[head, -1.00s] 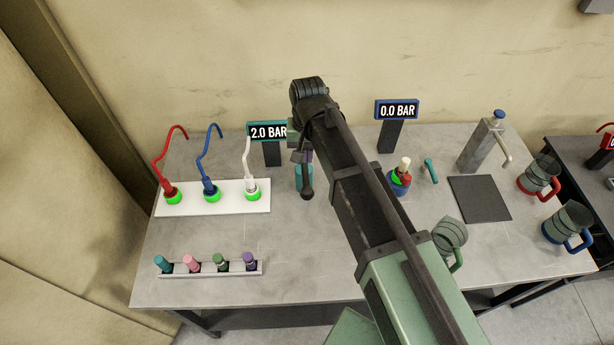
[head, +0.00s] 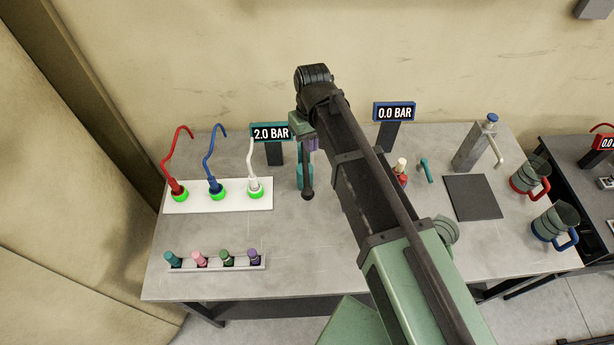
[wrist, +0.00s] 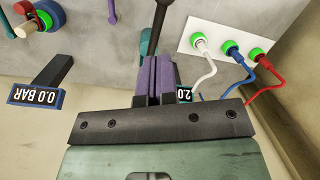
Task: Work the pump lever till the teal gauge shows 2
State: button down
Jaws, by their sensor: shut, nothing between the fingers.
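The teal gauge (head: 271,132) on a dark post reads 2.0 BAR in the head view; only part of it shows in the wrist view (wrist: 184,95). The teal pump (head: 299,176) stands in front of it, partly hidden by its dark lever (head: 307,178), which has a round knob at its lower end. The lever also shows in the wrist view (wrist: 167,14). My gripper (wrist: 158,62) has purple fingers, shut and empty, close by the lever; I cannot tell whether they touch it. In the head view my gripper (head: 313,144) is mostly hidden by my arm.
A blue gauge (head: 395,112) reads 0.0 BAR. A white board (head: 220,208) carries red, blue and white hooked cables. A rack of coloured pegs (head: 215,264) lies at front left. Jugs, a dark mat (head: 473,198) and a grey dispenser (head: 475,148) stand right. The front middle bench is clear.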

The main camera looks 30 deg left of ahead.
aim_at(308, 190)
jog(key=n, duration=0.8)
jog(key=s+r+n, duration=0.1)
jog(key=n, duration=0.4)
jog(key=shift+d+g, duration=0.15)
jog(key=shift+g, duration=0.15)
jog(key=f+b, duration=0.4)
jog(key=s+f+b, duration=0.1)
jog(key=f+b, duration=0.4)
jog(key=s+d+f+b, duration=0.1)
jog(key=f+b, duration=0.4)
jog(key=shift+s+d, duration=0.1)
jog(key=shift+s, duration=0.1)
jog(key=shift+r, duration=0.15)
